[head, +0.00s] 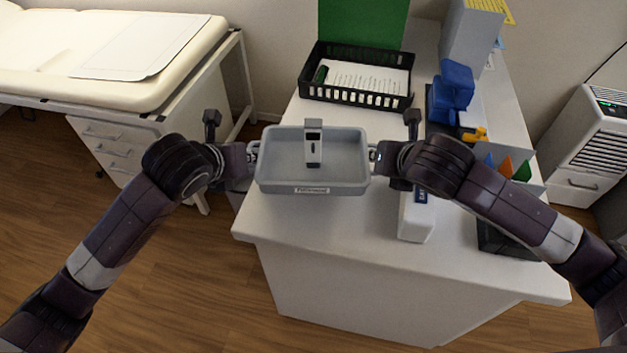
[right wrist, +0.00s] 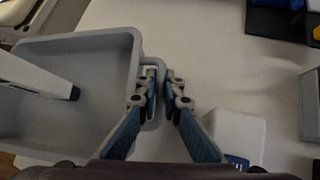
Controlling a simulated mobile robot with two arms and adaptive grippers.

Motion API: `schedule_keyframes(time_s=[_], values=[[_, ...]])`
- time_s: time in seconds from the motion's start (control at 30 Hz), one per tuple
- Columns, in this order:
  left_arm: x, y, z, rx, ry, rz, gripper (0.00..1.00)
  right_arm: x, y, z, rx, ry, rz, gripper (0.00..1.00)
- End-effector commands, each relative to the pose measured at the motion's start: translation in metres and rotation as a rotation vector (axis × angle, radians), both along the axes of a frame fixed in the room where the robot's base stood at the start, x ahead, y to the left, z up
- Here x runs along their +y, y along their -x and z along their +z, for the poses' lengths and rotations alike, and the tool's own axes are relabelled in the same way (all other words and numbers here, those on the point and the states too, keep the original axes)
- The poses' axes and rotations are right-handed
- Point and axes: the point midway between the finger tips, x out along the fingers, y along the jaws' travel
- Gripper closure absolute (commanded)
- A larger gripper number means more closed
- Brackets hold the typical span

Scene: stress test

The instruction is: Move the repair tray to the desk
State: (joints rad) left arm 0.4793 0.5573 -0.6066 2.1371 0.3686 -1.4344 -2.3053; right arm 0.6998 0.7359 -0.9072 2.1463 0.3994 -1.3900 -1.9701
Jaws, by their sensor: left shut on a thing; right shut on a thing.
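The grey repair tray (head: 280,178) has a label on its front wall and a handle at each end. A white and grey device (head: 313,145) stands in it. My left gripper (head: 252,155) is shut on the tray's left handle. My right gripper (head: 375,156) is shut on the right handle; in the right wrist view its fingers (right wrist: 160,95) close around the handle beside the tray wall (right wrist: 138,75). The tray looks level, over the left part of the white desk (head: 330,235). I cannot tell whether its bottom touches the desk top.
A black basket (head: 355,98) with papers stands behind the tray. A white box (head: 415,220) stands right of it, under my right arm. Blue items (head: 452,90) and a grey file (head: 470,40) line the desk's right side. A padded bed (head: 120,50) stands at left. The front desk top is clear.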

Motion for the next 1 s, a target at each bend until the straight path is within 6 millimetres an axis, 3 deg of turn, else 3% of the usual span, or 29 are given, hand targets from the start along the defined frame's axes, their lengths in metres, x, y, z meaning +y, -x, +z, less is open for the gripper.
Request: schedule_keyframes(time_s=[1.0], values=[[0.001, -0.001, -0.047, -0.002, -0.001, 0.003, 1.00, -0.001, -0.001, -0.047, -0.001, 0.001, -0.003, 1.00]])
